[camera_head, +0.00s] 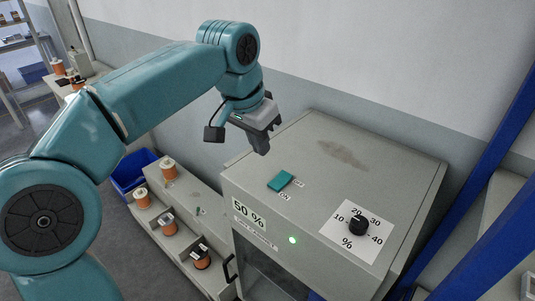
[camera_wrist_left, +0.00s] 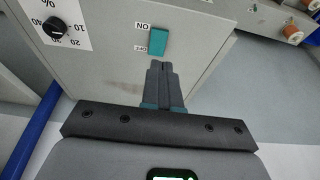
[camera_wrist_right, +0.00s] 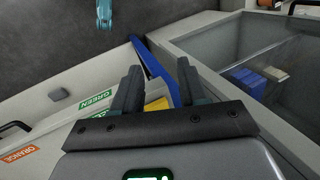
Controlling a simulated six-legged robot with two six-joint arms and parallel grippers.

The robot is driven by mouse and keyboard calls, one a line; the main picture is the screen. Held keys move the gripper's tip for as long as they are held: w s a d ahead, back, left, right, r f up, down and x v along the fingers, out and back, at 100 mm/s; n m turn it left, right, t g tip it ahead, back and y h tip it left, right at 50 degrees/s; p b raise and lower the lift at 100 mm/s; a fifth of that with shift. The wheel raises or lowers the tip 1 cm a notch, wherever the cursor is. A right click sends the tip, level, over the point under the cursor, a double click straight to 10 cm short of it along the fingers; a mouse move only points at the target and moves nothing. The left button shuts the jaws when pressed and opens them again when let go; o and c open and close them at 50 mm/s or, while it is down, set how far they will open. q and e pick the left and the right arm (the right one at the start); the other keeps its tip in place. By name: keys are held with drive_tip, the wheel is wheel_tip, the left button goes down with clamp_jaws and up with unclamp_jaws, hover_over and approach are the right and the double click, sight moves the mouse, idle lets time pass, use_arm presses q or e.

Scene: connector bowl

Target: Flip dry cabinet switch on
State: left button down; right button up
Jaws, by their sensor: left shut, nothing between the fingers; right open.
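The dry cabinet (camera_head: 310,215) is a grey box with a teal rocker switch (camera_head: 280,181) on its top, between ON and OFF labels. Which way the switch is tipped I cannot tell. A small green light (camera_head: 292,240) glows on the front edge. My left gripper (camera_head: 262,149) is shut and empty, above and behind the switch. In the left wrist view the switch (camera_wrist_left: 158,41) shows just beyond the shut fingertips (camera_wrist_left: 160,66), with a small gap in the picture. My right gripper (camera_wrist_right: 158,78) is open and empty, visible only in the right wrist view.
A black dial knob (camera_head: 358,225) stands on the cabinet's top at right. A "50 %" label (camera_head: 242,213) sits at the front left corner. Spools (camera_head: 168,168) stand on a stepped rack left of the cabinet, near a blue bin (camera_head: 130,177). Blue posts (camera_head: 480,150) rise at right.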

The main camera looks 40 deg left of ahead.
use_arm(q)
drive_tip(key=v, duration=0.2)
drive_tip(key=shift+s+a+r, duration=0.1)
drive_tip(key=shift+s+r, duration=0.1)
drive_tip(key=shift+s, duration=0.05)
drive_tip(key=shift+s, duration=0.15)
idle(0.4)
